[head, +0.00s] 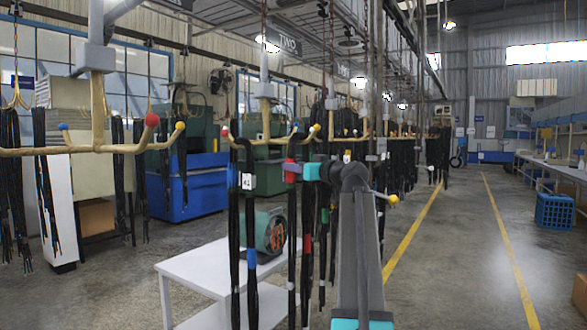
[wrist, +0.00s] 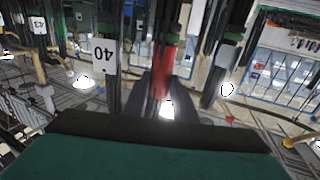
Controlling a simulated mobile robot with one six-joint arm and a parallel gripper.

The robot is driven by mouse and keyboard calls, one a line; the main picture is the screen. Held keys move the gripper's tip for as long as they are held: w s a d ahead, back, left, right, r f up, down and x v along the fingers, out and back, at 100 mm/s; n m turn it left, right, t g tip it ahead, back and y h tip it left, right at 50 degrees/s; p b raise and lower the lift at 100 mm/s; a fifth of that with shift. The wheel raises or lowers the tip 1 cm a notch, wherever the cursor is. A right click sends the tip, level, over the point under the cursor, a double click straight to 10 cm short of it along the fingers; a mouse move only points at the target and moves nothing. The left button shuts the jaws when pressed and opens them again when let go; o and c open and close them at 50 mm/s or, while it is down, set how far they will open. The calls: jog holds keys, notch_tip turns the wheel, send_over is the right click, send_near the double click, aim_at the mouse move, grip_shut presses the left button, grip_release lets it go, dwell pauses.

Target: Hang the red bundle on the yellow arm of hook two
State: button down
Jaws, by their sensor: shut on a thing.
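The red bundle (head: 292,168) is a long black hose loop with a red band, hanging near the middle of the head view. My gripper (head: 308,172), teal at its end, reaches it from the right at the band. In the wrist view the red band (wrist: 163,75) sits between the two dark fingers, which are shut on it. A hook (head: 264,90) with spread yellow arms hangs just above; its arm tips include a red ball and a yellow ball (head: 316,128). The top of the bundle is close to these arms; I cannot tell whether it touches one.
A nearer hook (head: 97,100) with ball-tipped arms is at left. A tagged black bundle (head: 234,200) hangs left of the red one; a tag reading 40 (wrist: 104,56) shows in the wrist view. A white table (head: 205,268) stands below. The right aisle is clear.

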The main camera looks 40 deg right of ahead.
jog(key=shift+r, duration=0.15)
jog(key=c, duration=1.4)
grip_release()
jog(key=shift+s, duration=0.1)
jog(key=shift+o, duration=0.2)
jog(key=s+a+b, duration=0.1)
jog(key=s+b, duration=0.1)
jog(key=s, duration=1.1)
jog(key=shift+s+f, duration=0.2)
jog(key=shift+s, duration=0.15)
jog(key=shift+a, duration=0.1)
